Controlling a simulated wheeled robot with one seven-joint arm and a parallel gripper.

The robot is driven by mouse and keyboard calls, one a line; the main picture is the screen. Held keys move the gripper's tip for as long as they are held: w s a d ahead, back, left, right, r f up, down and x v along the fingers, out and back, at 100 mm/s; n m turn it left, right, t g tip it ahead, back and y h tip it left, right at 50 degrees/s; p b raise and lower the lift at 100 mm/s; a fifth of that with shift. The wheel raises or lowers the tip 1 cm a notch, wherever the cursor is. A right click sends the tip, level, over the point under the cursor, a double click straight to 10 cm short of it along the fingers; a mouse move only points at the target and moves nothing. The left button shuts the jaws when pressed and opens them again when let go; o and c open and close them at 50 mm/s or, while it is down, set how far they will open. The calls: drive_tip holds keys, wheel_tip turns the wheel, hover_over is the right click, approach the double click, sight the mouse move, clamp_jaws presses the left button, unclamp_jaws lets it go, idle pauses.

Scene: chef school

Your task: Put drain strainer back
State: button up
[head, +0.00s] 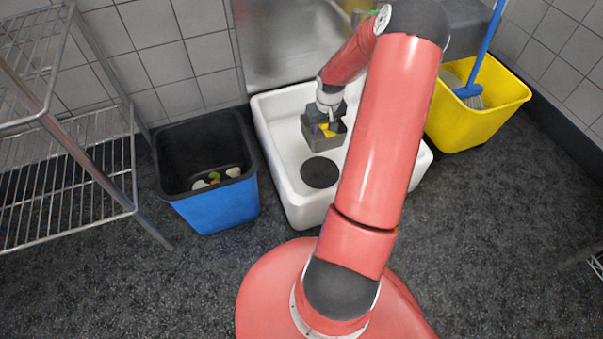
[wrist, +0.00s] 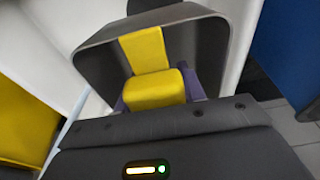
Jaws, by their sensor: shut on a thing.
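The drain strainer (head: 313,141) is a dark grey, open-topped box with a yellow handle. It is in my gripper (head: 328,124), inside the white floor sink (head: 276,152). In the wrist view the strainer (wrist: 208,42) fills the upper middle, and the fingers of my gripper (wrist: 155,90) close on its yellow block. A dark round drain opening (head: 320,172) lies in the sink floor, just in front of the strainer and apart from it in the picture. The strainer's underside is hidden, so I cannot tell its height above the sink floor.
A blue bin (head: 222,205) with food scraps stands left of the sink. A yellow mop bucket (head: 470,125) with a blue-handled brush (head: 482,58) stands to the right. A wire rack (head: 75,160) is at the far left. My arm covers the sink's right part.

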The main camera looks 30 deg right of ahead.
wheel_tip(320, 180, down, 19)
drive_tip(key=b, duration=0.4)
drive_tip(key=shift+d+f, duration=0.1)
drive_tip(key=shift+f, duration=0.05)
drive_tip(key=shift+f, duration=0.2)
drive_tip(key=o, duration=1.2)
drive_tip(key=shift+r, duration=0.15)
